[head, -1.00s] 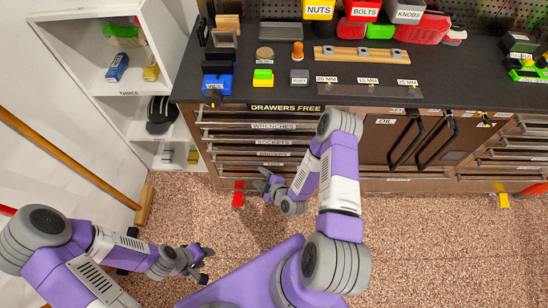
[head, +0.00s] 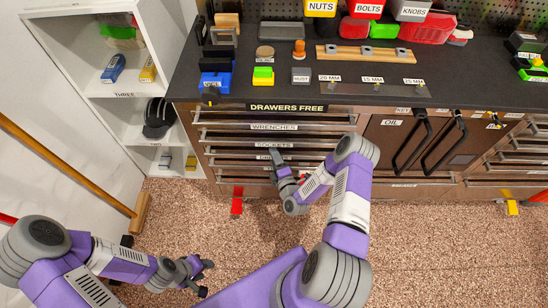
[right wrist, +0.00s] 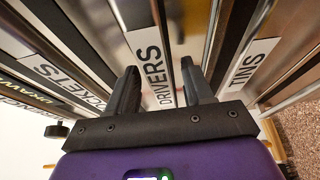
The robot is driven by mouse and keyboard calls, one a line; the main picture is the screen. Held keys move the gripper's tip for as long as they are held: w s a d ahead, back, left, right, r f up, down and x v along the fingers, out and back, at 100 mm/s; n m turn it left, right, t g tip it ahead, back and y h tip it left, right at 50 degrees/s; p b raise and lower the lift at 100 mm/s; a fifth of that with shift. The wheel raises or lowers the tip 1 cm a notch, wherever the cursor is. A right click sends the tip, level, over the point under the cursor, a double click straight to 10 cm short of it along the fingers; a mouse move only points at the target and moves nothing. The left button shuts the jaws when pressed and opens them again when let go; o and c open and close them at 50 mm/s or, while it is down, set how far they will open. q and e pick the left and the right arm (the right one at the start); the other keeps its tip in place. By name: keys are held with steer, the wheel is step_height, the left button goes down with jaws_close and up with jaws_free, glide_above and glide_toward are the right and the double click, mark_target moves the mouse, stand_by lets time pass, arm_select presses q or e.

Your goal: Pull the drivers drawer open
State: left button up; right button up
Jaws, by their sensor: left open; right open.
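The drivers drawer (right wrist: 153,65) carries a white DRIVERS label in the right wrist view. In the head view its label (head: 264,157) is partly covered by my right gripper. The drawer looks shut, in line with its neighbours. My right gripper (right wrist: 158,84) is open and empty, its fingers on either side of the DRIVERS label and pointing at the drawer front. It also shows in the head view (head: 277,158). I cannot tell whether the fingers touch the handle bar. My left gripper (head: 205,277) is open and empty over the floor, away from the chest.
A red piece (head: 237,203) is at the chest's foot. A broom (head: 75,168) leans at left, beside a white shelf (head: 108,89).

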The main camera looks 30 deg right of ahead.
steer(key=shift+w+d, duration=0.1)
steer(key=shift+w, duration=0.3)
jaws_close()
